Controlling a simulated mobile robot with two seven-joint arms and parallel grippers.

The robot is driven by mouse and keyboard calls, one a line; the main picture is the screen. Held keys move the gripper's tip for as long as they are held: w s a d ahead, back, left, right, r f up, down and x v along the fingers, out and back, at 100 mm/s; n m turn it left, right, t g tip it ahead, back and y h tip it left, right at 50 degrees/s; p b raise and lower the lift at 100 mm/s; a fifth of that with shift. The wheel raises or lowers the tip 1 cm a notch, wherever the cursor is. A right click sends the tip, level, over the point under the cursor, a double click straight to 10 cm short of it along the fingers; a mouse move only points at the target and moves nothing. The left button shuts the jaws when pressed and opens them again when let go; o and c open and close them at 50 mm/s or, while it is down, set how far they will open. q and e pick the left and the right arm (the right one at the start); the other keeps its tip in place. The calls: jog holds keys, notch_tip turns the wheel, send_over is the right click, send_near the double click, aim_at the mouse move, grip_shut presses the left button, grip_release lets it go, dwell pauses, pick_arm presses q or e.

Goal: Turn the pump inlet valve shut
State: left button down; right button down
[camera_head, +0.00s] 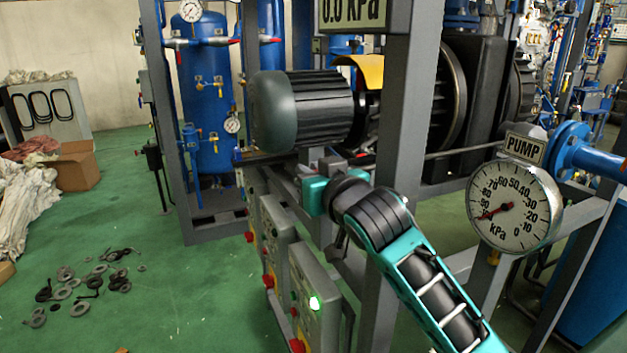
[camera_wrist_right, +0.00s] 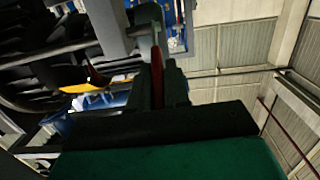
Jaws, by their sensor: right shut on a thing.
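My right arm comes in from the lower right in the head view. Its gripper (camera_head: 314,192) is beside the grey upright post, below the dark motor, and its fingertips are mostly hidden there. In the right wrist view the gripper (camera_wrist_right: 160,88) is shut on a thin red handle (camera_wrist_right: 157,72), seen edge-on between the dark fingers. The valve body behind the handle cannot be made out. The round gauge (camera_head: 513,207) under the PUMP sign (camera_head: 524,148) has its red needle at the lower left, near the 90 mark. My left gripper is not in view.
Grey frame posts (camera_head: 404,130) stand close around my right arm. The motor (camera_head: 305,110) is above the gripper. Control boxes (camera_head: 315,295), one with a lit green lamp, hang below.

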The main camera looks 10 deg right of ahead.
jog(key=shift+w+a+r+g, duration=0.1)
jog(key=shift+w+r+g, duration=0.2)
jog(key=shift+g, duration=0.4)
jog(key=c, duration=1.2)
grip_release()
jog(key=shift+r, duration=0.1)
jog(key=shift+s, duration=0.15)
jog(key=v, duration=1.2)
jog(key=shift+s+r, duration=0.15)
jog(key=shift+s, duration=0.2)
